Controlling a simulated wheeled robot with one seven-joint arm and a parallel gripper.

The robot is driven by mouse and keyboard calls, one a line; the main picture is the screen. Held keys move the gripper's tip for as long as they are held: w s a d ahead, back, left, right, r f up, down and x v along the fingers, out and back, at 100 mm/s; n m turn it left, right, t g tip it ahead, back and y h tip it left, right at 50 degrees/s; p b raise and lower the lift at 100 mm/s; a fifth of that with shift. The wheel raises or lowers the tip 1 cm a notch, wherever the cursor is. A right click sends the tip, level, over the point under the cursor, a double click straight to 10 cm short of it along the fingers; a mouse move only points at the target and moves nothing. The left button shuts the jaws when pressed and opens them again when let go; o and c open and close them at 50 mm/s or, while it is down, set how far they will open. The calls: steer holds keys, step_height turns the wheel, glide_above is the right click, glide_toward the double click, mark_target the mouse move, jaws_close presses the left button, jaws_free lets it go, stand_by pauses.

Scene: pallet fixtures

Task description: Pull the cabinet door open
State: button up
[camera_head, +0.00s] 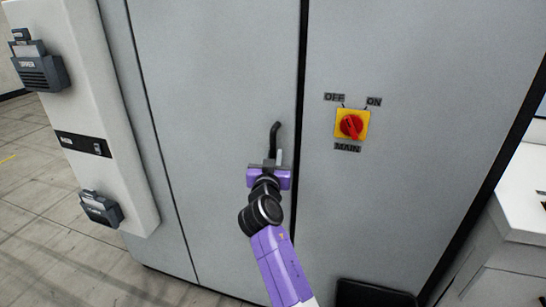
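The grey cabinet has a left door (215,75) and a right panel (440,80) with a dark vertical gap between them. The left door looks closed. A black bar handle (275,135) stands on the left door close to the gap, and its bent upper end shows. My gripper (271,162) is at the lower part of the handle, with the purple arm reaching up from below. The gripper body hides the handle's lower end. I cannot tell whether the fingers are closed around the handle or only beside it.
A red and yellow main switch (351,125) sits on the right panel, close to the handle. A white unit with dark boxes (95,110) stands at the left. A white surface (525,190) is at the right edge. Tiled floor (40,240) is open at lower left.

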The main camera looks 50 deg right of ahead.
jaws_close()
stand_by(1.1)
